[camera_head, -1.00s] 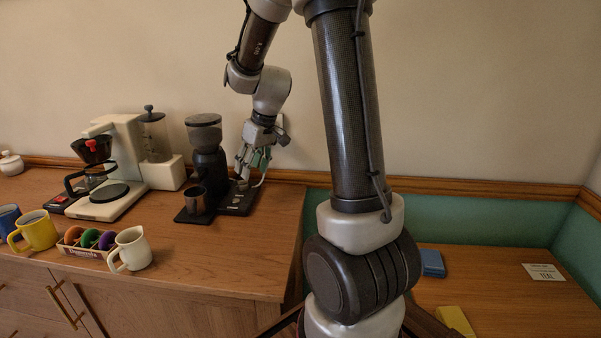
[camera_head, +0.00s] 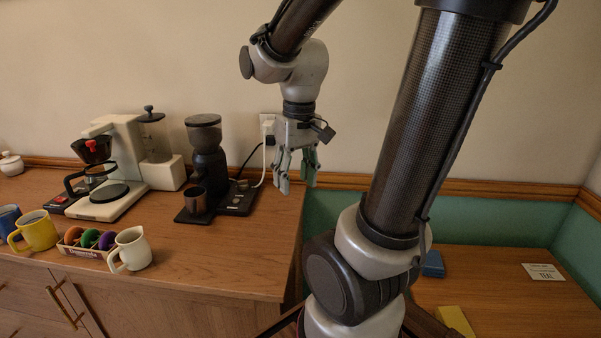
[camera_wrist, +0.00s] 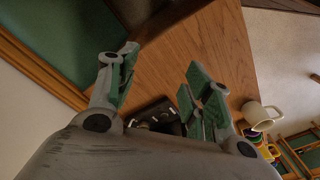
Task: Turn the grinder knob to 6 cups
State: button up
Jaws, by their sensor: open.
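The black coffee grinder (camera_head: 207,160) stands upright on the wooden counter, with a clear-topped hopper and a dark metal cup (camera_head: 196,200) at its front. Its base carries a control panel (camera_head: 237,200) on the right with small knobs; their setting is too small to read. My gripper (camera_head: 298,184) is open and empty, pointing down to the right of the panel and apart from it. In the wrist view my gripper (camera_wrist: 158,92) has its fingers spread over the counter, and part of the dark panel (camera_wrist: 160,117) shows low between them.
A white coffee maker (camera_head: 122,165) stands left of the grinder. A white cord (camera_head: 264,160) runs to the wall outlet. The counter right of the grinder is clear.

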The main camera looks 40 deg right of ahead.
jog(key=shift+s+a+r+t, duration=0.15)
jog(key=shift+s+r+t, duration=0.35)
jog(key=shift+s+r, duration=0.55)
jog(key=shift+f, duration=0.15)
jog(key=s+r+t, duration=0.2)
jog(key=r, duration=0.1)
jog(key=s+r+n, duration=0.1)
jog(key=shift+s+a+r+t, duration=0.15)
jog(key=shift+a+r+t, duration=0.1)
jog(key=shift+a+t, duration=0.15)
dwell(0.7)
